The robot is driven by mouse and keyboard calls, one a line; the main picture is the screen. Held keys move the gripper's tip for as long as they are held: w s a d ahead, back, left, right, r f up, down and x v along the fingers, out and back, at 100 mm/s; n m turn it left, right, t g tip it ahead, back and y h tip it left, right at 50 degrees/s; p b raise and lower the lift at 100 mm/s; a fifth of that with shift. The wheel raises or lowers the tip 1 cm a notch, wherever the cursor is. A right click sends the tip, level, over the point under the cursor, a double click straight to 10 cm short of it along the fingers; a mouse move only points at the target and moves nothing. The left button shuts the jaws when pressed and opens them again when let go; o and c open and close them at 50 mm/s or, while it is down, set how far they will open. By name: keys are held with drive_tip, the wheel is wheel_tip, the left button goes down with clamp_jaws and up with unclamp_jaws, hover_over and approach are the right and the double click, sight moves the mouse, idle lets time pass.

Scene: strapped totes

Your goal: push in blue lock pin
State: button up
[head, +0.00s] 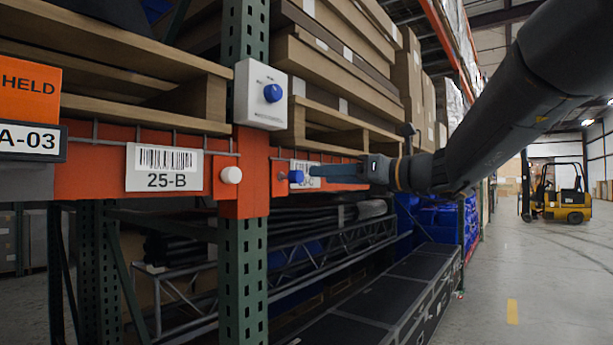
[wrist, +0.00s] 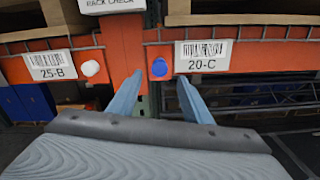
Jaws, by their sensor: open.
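The blue lock pin (head: 296,177) sticks out of the orange beam, just right of the green upright and beside a label. In the wrist view the pin's round blue head (wrist: 160,67) is left of the 20-C label. My gripper (head: 318,172) comes from the right with its blue fingertips close to the pin. In the wrist view my open gripper (wrist: 159,78) has one finger on each side below the pin, with nothing between them. I cannot tell whether a fingertip touches the pin.
A white pin (head: 231,175) sits on the beam left of the upright, also visible in the wrist view (wrist: 90,68). Loaded pallets rest on the beams. A forklift (head: 556,193) stands far right; aisle floor is clear.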

sight(300, 177)
drive_tip(key=p+x, duration=0.2)
drive_tip(key=x, duration=0.5)
drive_tip(key=shift+f, duration=0.1)
drive_tip(key=shift+c, duration=0.3)
clamp_jaws()
